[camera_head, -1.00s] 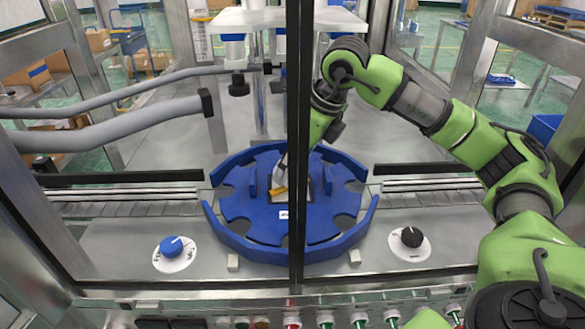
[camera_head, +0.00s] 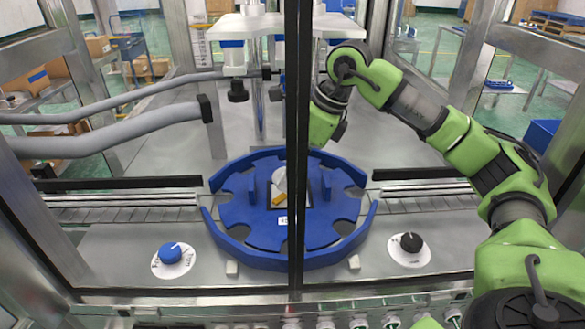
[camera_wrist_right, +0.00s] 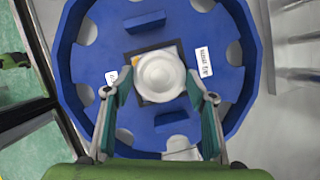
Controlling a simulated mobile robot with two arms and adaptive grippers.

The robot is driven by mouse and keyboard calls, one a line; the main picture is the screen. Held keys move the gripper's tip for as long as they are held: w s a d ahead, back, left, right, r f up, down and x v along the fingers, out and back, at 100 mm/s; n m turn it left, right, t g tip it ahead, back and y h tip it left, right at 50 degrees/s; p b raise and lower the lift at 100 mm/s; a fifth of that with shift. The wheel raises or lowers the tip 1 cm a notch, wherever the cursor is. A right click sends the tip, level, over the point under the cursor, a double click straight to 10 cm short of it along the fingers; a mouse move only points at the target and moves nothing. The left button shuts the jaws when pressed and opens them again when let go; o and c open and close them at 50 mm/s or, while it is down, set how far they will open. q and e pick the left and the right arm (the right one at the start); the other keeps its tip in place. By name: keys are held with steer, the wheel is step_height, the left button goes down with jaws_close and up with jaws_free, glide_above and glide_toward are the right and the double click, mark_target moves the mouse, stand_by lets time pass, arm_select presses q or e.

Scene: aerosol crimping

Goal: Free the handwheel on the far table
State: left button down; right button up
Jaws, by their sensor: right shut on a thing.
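A blue round wheel-like fixture (camera_head: 240,214) with scalloped pockets lies on the table behind the frame's opening. A white round piece (camera_head: 279,180) with a yellow part below it sits at its centre, on a dark square. I take this white piece for the handwheel, but cannot be sure. My right gripper (camera_wrist_right: 160,97) has its two fingers on either side of the white round piece (camera_wrist_right: 160,77) in the wrist view and is shut on it. In the head view the black post hides its fingertips. My left gripper is not in view.
A black upright post (camera_head: 298,120) crosses the head view in front of the fixture. Blue (camera_head: 171,252) and black (camera_head: 411,242) knobs stand on the near panel. Grey tubes (camera_head: 110,128) reach in from the left. A white-topped press structure (camera_head: 262,22) stands behind.

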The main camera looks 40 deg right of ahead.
steer(key=o, duration=1.1)
steer(key=v, duration=1.2)
steer(key=shift+w, duration=0.1)
